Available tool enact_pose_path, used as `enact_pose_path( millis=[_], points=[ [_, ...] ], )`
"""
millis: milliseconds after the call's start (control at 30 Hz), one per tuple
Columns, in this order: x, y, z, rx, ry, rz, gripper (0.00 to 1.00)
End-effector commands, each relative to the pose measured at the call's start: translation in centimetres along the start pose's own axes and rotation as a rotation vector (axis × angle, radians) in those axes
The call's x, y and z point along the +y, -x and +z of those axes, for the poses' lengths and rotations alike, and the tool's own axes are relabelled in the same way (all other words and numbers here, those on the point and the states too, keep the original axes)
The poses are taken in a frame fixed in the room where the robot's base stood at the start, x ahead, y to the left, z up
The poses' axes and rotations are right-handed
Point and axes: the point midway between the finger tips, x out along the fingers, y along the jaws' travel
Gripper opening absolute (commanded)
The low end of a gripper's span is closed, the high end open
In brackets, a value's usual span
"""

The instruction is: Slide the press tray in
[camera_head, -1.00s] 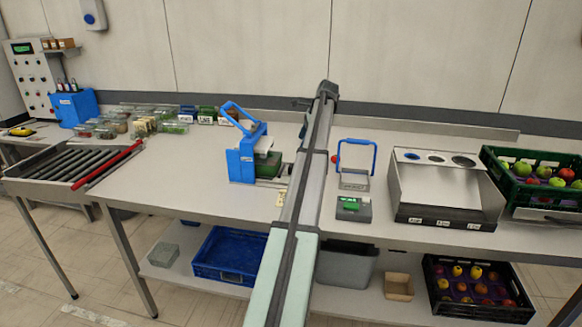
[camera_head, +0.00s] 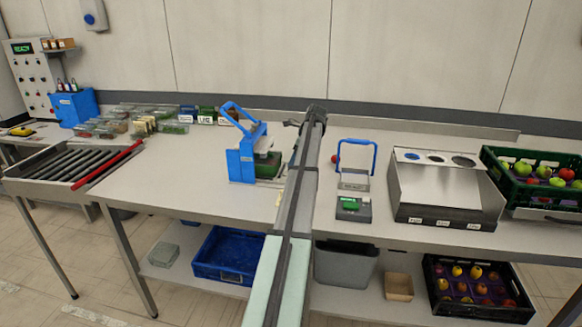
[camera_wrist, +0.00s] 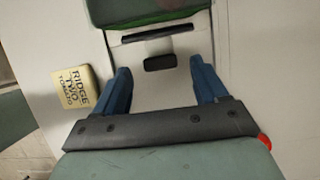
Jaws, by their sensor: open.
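The blue press (camera_head: 240,160) with its raised blue handle stands on the table just left of my arm. A green block or tub (camera_head: 266,166) sits at its right side, on a pale tray. In the wrist view the tray (camera_wrist: 178,88) is a light plate with a dark front bar and a small black handle (camera_wrist: 160,62); the green thing (camera_wrist: 135,10) is at the top edge. My gripper (camera_wrist: 160,68) is open, its blue fingers apart on either side of the handle. Contact with the tray cannot be told. In the head view my arm hides the gripper.
A tan tile reading "RIDGE TWO TOMATO" (camera_wrist: 76,88) lies left of my gripper. Bare table lies left of the press.

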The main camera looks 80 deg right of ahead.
Motion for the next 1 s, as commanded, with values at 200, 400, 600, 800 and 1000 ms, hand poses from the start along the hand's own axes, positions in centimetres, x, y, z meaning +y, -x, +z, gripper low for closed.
enact_pose_path(
  millis=[200,400,600,800,1000],
  points=[
    [0.0,-2.9,0.0,0.0,0.001,0.001,0.72],
    [0.0,-3.9,0.0,0.0,0.001,0.0,0.72],
    [0.0,-4.1,0.0,0.0,0.001,0.0,0.72],
    [0.0,-4.1,0.0,0.0,0.001,0.0,0.65],
    [0.0,-4.1,0.0,0.0,0.001,0.0,0.46]
  ],
)
